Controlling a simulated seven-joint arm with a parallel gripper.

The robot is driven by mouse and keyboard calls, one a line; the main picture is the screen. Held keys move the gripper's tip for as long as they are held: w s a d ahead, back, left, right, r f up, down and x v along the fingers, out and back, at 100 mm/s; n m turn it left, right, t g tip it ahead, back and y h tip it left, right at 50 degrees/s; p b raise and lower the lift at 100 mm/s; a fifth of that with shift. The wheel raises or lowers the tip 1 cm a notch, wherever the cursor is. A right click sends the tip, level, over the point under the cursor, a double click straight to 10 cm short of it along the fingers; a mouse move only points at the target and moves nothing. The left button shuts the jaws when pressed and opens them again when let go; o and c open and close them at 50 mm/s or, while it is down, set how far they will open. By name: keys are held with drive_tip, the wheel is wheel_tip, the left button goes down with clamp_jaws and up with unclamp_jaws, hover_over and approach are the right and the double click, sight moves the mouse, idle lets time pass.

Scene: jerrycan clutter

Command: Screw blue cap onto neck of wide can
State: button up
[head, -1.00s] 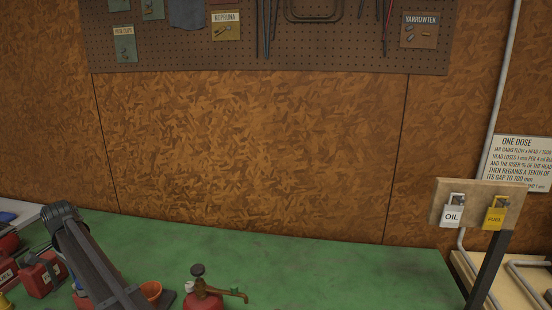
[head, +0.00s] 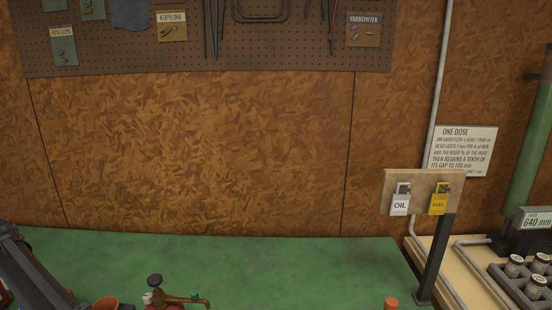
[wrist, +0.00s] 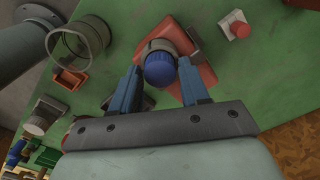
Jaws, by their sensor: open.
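In the wrist view, the blue cap (wrist: 160,71) shows between the two blue fingertips of my gripper (wrist: 159,78). The fingers are open, with a visible gap on at least the right side of the cap. A pale grey ring, apparently a neck or collar, shows around the cap's far edge. Below it is a red can (wrist: 203,78), partly hidden by the cap and fingers. I cannot tell whether this is the wide can, or whether the cap is seated on the neck. The gripper and cap are out of the head view.
In the wrist view, a clear round container (wrist: 80,42) stands at upper left and a white block with a red knob (wrist: 236,26) at upper right. In the head view, a brass-valved red vessel (head: 165,305) and an orange pot (head: 105,303) stand on the green bench (head: 270,265).

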drive_tip(key=shift+r, duration=1.45)
drive_tip(key=o, duration=0.6)
drive_tip(key=shift+c, duration=0.2)
drive_tip(key=c, duration=0.5)
